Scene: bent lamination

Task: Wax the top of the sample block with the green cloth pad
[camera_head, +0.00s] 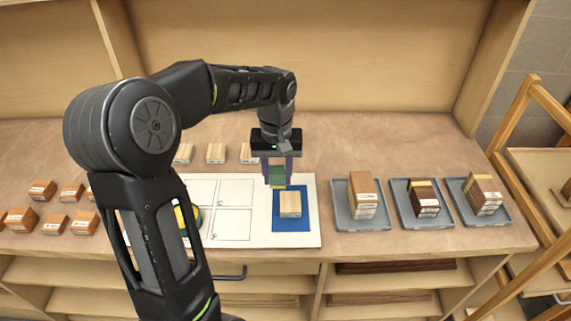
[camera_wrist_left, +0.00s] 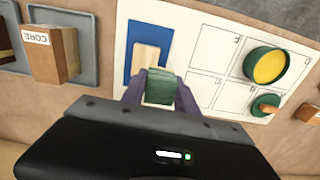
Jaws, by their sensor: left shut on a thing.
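The sample block (camera_head: 290,204) is a pale wood block lying on a blue mat (camera_head: 283,227) at the right of the white board. It also shows in the left wrist view (camera_wrist_left: 146,55), partly hidden behind the pad. My left gripper (camera_head: 277,178) is shut on the green cloth pad (camera_head: 277,173), just behind the block and apparently a little above board height. In the left wrist view the green pad (camera_wrist_left: 161,86) sits between the purple fingers (camera_wrist_left: 158,84). I cannot tell whether the pad touches the block. My right gripper is not in view.
The white board (camera_head: 310,232) carries outlined squares and a round green tin with yellow contents (camera_wrist_left: 267,65). A green pad with a wooden knob (camera_wrist_left: 266,105) lies beside it. Grey trays (camera_head: 362,223) with blocks stand at right. Small wood blocks (camera_head: 72,191) lie at left.

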